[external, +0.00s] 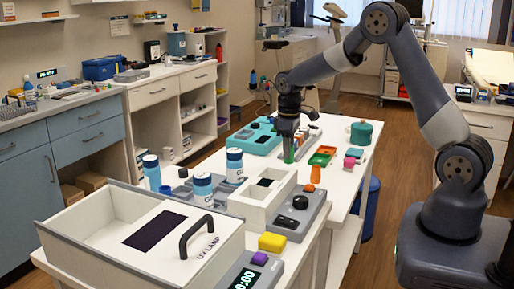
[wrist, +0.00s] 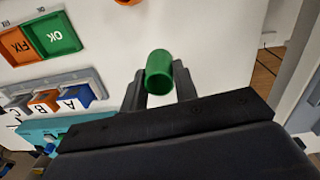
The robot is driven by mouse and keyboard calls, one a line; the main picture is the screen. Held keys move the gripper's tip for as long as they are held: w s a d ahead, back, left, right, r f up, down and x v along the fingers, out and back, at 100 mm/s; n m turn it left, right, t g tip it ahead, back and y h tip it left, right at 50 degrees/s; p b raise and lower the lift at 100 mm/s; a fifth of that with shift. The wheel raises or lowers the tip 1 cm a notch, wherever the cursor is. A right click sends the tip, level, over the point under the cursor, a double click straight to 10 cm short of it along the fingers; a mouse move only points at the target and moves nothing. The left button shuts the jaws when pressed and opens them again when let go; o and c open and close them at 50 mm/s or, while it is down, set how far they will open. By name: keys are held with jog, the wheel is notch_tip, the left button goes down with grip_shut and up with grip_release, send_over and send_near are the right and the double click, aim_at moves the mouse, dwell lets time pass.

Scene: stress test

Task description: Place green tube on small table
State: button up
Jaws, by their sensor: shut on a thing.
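My gripper (external: 289,148) is shut on the green tube (external: 289,157), which hangs below the fingers over the long white table (external: 336,133). In the wrist view, the green tube (wrist: 159,72) sits between the two dark fingers of my gripper (wrist: 160,88), its rounded end pointing away from the palm. A plain white surface lies beyond it. I cannot tell whether the tube touches the surface. No separate small table can be told apart with certainty.
Orange and green trays (wrist: 40,38) marked FIX and OK lie left in the wrist view, with a rack of lettered blocks (wrist: 45,100) nearby. In the external view, a teal device (external: 254,137), teal pot (external: 361,133) and white box (external: 262,187) stand around the gripper.

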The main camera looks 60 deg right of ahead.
jog(key=d+r+n, duration=0.1)
jog(key=d+r, duration=0.2)
jog(key=d, duration=0.9)
jog(key=f, duration=0.1)
jog(key=f+p, duration=0.1)
jog(key=f, duration=0.3)
jog(key=shift+s+d+p, duration=0.2)
jog(key=shift+s+p, duration=0.05)
jog(key=shift+p, duration=0.1)
jog(key=shift+f+p, duration=0.35)
jog(key=shift+f, duration=1.7)
jog(key=shift+f, duration=0.1)
jog(key=shift+f, duration=0.15)
jog(key=o, duration=1)
jog(key=shift+c, duration=0.2)
